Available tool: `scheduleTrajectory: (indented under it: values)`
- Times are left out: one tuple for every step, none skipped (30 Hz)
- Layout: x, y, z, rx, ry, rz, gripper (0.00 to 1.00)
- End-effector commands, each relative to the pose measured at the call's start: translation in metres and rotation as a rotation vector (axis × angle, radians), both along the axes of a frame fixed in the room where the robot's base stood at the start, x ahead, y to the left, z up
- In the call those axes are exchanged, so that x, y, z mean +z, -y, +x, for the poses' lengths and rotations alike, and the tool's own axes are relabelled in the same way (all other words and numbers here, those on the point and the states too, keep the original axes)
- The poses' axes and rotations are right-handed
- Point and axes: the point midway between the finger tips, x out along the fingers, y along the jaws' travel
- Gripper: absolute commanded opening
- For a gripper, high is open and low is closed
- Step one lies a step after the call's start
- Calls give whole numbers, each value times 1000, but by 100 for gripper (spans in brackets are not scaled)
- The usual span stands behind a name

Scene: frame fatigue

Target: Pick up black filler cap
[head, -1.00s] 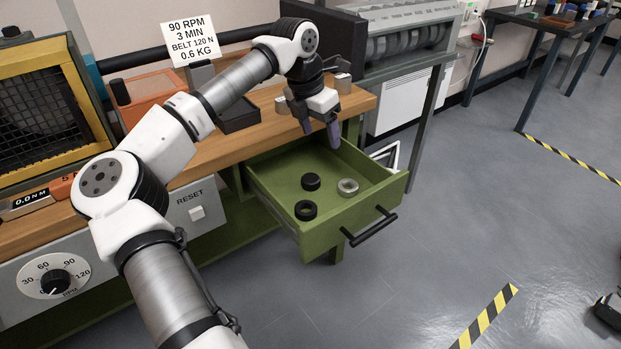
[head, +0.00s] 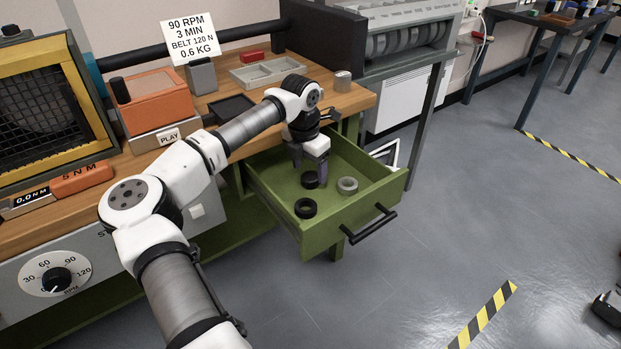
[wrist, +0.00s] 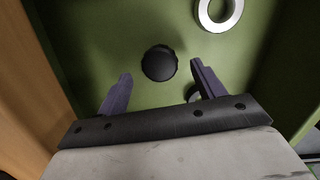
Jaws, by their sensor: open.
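The black filler cap (head: 310,180) is a solid round black cap lying on the floor of the open green drawer (head: 281,215). In the wrist view the cap (wrist: 159,63) lies just beyond the fingertips, roughly centred between them. My gripper (head: 312,176) is open and empty, pointing down into the drawer right over the cap; its two fingers also show in the wrist view (wrist: 160,80). In the head view a finger partly covers the cap. I cannot tell the exact height of the fingertips above it.
A black ring (head: 305,208) lies in the drawer nearer the front, and a grey metal ring (head: 347,185) lies to the right of the cap. The drawer walls surround my gripper. The wooden bench top (head: 345,100) is behind the drawer.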

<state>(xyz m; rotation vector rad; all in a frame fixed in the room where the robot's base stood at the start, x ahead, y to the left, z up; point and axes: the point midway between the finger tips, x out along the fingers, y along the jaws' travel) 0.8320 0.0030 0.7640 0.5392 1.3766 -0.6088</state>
Motion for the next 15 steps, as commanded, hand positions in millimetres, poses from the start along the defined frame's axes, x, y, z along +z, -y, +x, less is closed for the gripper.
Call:
scheduleTrajectory:
  values:
    - [-8,3,1,0,-3,-2,68]
    - [-13,2,1,1,-4,-1,68]
    - [-19,3,2,1,-4,-1,68]
    - [-22,3,2,0,-2,-1,68]
    - [-24,3,2,0,-1,0,68]
    - [-26,3,3,0,-1,-1,68]
    - [-27,3,3,0,0,0,68]
    - [-27,3,3,0,0,0,68]
    - [-27,3,3,0,0,0,68]
    - [-27,3,3,0,0,0,68]
    - [-27,3,3,0,0,0,68]
    - [-27,3,3,0,0,0,67]
    - [-27,3,3,0,0,0,63]
    - [-26,3,3,0,0,0,59]
    - [-26,3,3,0,0,0,54]
